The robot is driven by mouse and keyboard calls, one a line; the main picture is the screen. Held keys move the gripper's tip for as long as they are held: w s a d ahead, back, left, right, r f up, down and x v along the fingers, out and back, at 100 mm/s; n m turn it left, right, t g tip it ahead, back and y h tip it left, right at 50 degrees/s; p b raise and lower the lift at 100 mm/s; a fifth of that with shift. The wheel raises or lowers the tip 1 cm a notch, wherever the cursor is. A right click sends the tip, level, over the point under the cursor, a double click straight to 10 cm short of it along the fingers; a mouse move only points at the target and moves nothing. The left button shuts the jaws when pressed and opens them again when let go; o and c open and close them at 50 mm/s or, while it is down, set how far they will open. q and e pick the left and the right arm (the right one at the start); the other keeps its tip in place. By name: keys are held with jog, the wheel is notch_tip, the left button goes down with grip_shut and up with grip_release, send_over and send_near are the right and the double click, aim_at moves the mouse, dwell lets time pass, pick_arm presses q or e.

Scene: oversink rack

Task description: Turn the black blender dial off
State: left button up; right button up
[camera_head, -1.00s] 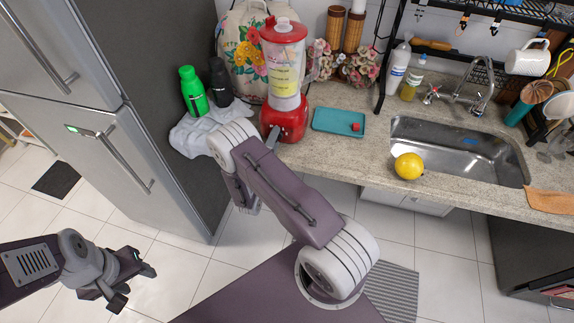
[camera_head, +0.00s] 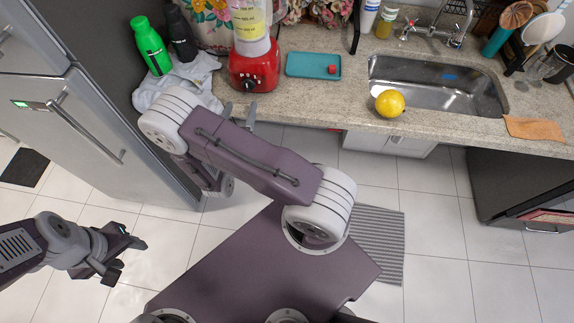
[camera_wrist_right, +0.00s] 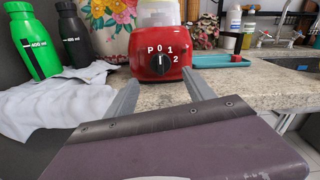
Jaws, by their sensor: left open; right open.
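The red blender (camera_head: 254,68) stands on the counter with its clear jug on top. Its base also fills the upper middle of the right wrist view (camera_wrist_right: 145,42). The black dial (camera_wrist_right: 160,64) is on its front, with P, 0, 1 and 2 around it. A pale mark on the dial looks near upright, towards the 0; its exact setting is too small to be sure of. My right gripper (camera_wrist_right: 160,80) is open and empty, in front of and below the dial, apart from it. In the head view its fingers (camera_head: 240,112) show at the counter's front edge. My left gripper (camera_head: 127,259) is open and empty above the floor.
The fridge (camera_head: 70,110) stands at left.

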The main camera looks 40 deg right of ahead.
jog(key=s+d+r+m+g+h, duration=0.2)
jog(key=d+r+m+g+h, duration=0.15)
jog(key=d+r+m, duration=0.35)
jog(key=s+d+r+m+g+y+b, duration=0.2)
jog(key=s+d+m+g, duration=0.2)
jog(key=s+m+g, duration=0.45)
jog(key=s+a+f+m+g+y, duration=0.2)
jog(key=s+a+f+m+y, duration=0.15)
jog(key=s, duration=0.25)
jog(key=s+a+f+m+g+y, duration=0.1)
jog(key=s+a+f+m+y, duration=0.2)
jog(key=s+y, duration=0.25)
jog(key=w+a+f+m+t+y, duration=0.2)
jog(key=w+a+m+y, duration=0.1)
jog(key=a, duration=0.4)
jog(key=w+a+f+m+t+y, duration=0.2)
jog(key=w+a+m+y, duration=0.1)
jog(key=a, duration=0.3)
jog(key=s+d+r+m+g+h, duration=0.1)
jog(key=s+d+m+g+h, duration=0.2)
jog(key=s+d, duration=0.4)
jog(key=shift+w+a, duration=0.1)
jog(key=w+a+f+n+t+y, duration=0.1)
jog(key=w+a+n+t+y, duration=0.1)
jog(key=w+a, duration=0.4)
jog(key=shift+w+a+n+t+y, duration=0.2)
jog(key=shift+a+n+t+y, duration=0.25)
jog(key=shift+t+y, duration=0.25)
